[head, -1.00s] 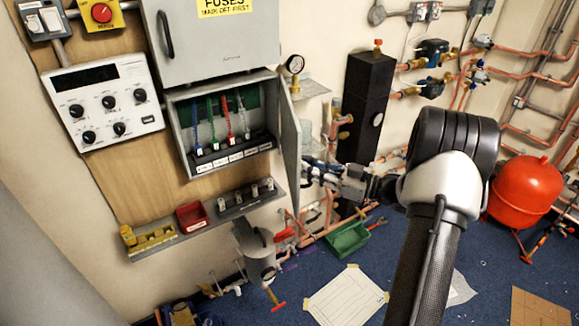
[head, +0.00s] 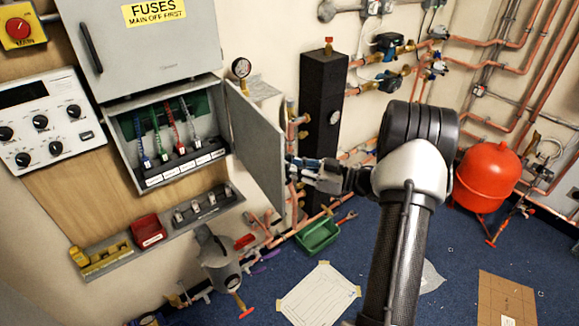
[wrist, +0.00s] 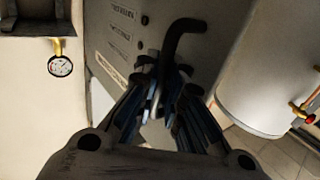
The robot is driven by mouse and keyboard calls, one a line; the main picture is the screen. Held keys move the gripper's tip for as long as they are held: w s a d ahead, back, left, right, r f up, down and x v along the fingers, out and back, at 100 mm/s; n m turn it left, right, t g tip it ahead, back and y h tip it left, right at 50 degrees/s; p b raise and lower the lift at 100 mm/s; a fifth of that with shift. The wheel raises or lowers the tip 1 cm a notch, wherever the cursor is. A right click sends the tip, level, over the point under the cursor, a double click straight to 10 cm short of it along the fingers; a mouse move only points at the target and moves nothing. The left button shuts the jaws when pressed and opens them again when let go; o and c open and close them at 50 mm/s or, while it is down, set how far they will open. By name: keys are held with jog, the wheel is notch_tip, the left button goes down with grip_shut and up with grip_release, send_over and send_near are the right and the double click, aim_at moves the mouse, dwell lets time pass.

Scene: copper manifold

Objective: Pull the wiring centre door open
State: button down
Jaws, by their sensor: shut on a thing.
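The grey wiring centre box (head: 121,113) is on the wall, with coloured wires and terminal strips showing inside. Its door (head: 256,145) is hinged on the right and stands wide open, its inner face showing in the head view. My gripper (head: 298,163) is at the door's free edge on the outer side. In the wrist view, my gripper (wrist: 168,95) is shut on the curved black door handle (wrist: 184,32), and the door's labelled outer face (wrist: 115,60) is behind it. The fingers hide the lower part of the handle.
A grey fuse cabinet (head: 150,45) is just above the box. A shelf with a red bin (head: 148,231) is below it. A pressure gauge (head: 241,68) and black column (head: 322,110) stand behind the door. Papers (head: 318,296) lie on the floor.

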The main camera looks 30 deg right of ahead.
jog(key=c, duration=2)
grip_release()
jog(key=shift+r, duration=0.1)
jog(key=shift+o, duration=0.2)
jog(key=v, duration=1.2)
